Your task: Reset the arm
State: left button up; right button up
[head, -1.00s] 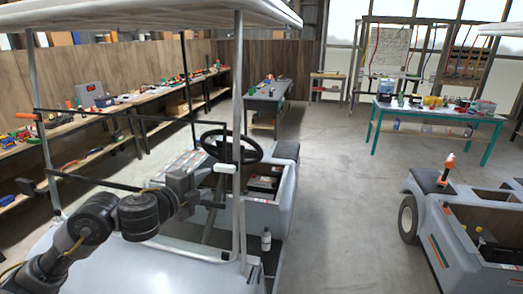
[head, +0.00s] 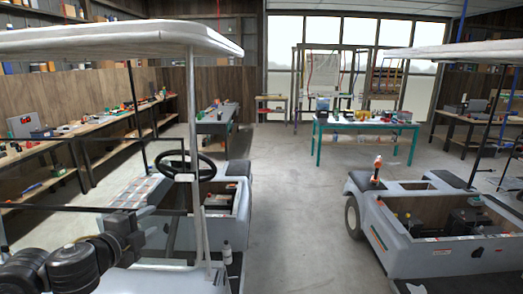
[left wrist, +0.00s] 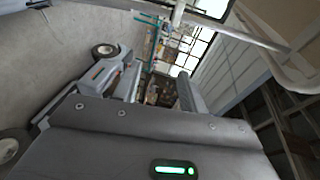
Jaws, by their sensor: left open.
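My left arm comes in from the lower left of the head view, in front of the near cart. My left gripper (head: 126,234) is at its end, open, with nothing seen between its fingers. It is close to the near cart's front post (head: 193,130), and I cannot tell whether it touches. The near cart (head: 222,200) has a white roof (head: 120,38) above the arm. In the left wrist view a dark housing with a green light fills the lower part, and the fingertips do not show. My right gripper is not in view.
A second cart (head: 420,255) stands at the right with an orange-tipped object (head: 377,168) on it. A green-legged table (head: 318,142) and workbenches (head: 70,132) line the back and left. The concrete floor (head: 290,215) between the carts is clear.

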pick_arm(q)
jog(key=s+d+f+n+g+y, duration=0.25)
jog(key=s+f+n, duration=0.4)
jog(key=f, duration=0.55)
jog(key=s+d+f+n+g+y, duration=0.1)
jog(key=s+f+n+g, duration=0.3)
jog(key=s+f, duration=0.6)
jog(key=s+f+n+g, duration=0.35)
jog(key=s+f, duration=0.25)
jog(key=s, duration=0.3)
jog(key=s+f+n+g, duration=0.2)
jog(key=s+f+n, duration=0.3)
jog(key=s, duration=0.4)
notch_tip(320, 180, down, 32)
jog(key=m+b, duration=0.1)
jog(key=b, duration=0.6)
jog(key=s+a+f+g+b, duration=0.1)
jog(key=s+f+b, duration=0.2)
jog(key=s+f, duration=0.5)
jog(key=s+a+f+g+b, duration=0.1)
jog(key=s+f+b, duration=0.3)
jog(key=s+f, duration=0.5)
notch_tip(320, 180, down, 8)
jog(key=shift+a, duration=0.55)
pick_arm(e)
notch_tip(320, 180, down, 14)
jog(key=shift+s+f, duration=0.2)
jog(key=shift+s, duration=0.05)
